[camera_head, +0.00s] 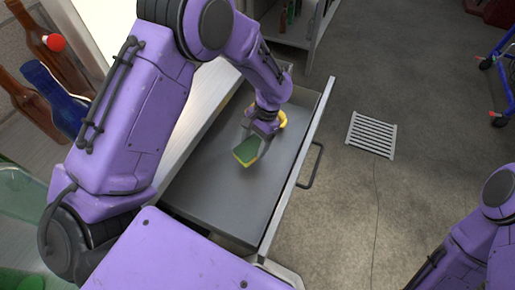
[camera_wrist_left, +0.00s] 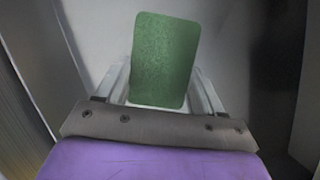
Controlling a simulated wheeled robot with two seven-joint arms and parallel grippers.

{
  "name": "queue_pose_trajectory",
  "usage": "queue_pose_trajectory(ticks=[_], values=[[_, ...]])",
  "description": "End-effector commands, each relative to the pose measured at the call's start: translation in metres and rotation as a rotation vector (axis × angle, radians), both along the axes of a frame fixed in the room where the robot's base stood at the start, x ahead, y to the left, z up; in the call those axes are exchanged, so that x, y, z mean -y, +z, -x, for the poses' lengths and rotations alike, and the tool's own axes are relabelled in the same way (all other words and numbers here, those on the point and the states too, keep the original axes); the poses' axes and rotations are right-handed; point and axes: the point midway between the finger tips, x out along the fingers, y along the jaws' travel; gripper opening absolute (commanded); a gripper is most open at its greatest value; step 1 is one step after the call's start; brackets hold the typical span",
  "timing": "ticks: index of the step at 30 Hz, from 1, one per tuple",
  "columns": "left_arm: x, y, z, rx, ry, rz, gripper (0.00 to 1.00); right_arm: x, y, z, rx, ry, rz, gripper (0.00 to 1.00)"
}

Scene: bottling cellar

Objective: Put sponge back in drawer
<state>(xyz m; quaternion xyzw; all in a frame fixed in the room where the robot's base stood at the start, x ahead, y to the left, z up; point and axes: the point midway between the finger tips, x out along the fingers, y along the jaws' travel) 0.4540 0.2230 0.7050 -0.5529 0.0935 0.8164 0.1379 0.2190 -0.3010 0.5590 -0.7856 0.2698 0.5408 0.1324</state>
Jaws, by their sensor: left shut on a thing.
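The sponge (camera_head: 247,150) is green on one face with a yellow edge. My left gripper (camera_head: 258,141) is shut on it, over the open drawer (camera_head: 215,193). In the left wrist view the sponge (camera_wrist_left: 165,60) shows its green face between the fingers of my left gripper (camera_wrist_left: 165,88). I cannot tell whether the sponge touches the drawer floor. The drawer is pulled out, with a dark handle (camera_head: 313,166) on its front. Of my right arm only links show at the lower right; its gripper is not in view.
A yellow round thing (camera_head: 282,119) shows in the drawer, partly behind my left gripper. Brown and blue bottles (camera_head: 55,98) stand at the left. A floor grate (camera_head: 371,135) lies right of the drawer, and a blue frame on wheels (camera_head: 500,75) stands at the far right.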

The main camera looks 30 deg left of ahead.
Motion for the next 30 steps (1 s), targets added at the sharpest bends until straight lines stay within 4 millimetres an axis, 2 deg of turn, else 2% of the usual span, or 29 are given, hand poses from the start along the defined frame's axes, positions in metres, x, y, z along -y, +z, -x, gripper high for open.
queue_pose_trajectory(ticks=[5,12,23,24,26,27,30], values=[[-0.005,-0.013,-0.009,0.0,0.0,0.0,0.29,0.0,-0.002,0.0,0.0,0.0,0.0,0.0],[-0.007,-0.047,-0.014,-0.001,0.0,0.0,0.29,0.0,-0.001,0.0,0.0,0.0,0.0,0.0],[-0.007,-0.052,-0.014,0.0,-0.001,-0.001,0.29,0.0,-0.002,0.0,0.0,0.0,0.0,0.0],[-0.007,-0.052,-0.014,0.0,-0.001,-0.001,0.71,0.0,-0.002,0.0,0.0,0.0,0.0,0.0],[-0.007,-0.052,-0.014,0.001,-0.001,0.0,0.9,0.0,-0.002,0.0,0.0,0.0,0.0,0.0],[-0.007,-0.052,-0.014,0.001,-0.001,0.0,0.93,0.0,-0.002,0.0,0.0,0.0,0.0,0.0],[-0.007,-0.052,-0.014,0.0,-0.001,-0.001,0.93,0.0,-0.002,0.0,0.0,0.0,0.0,0.0]])
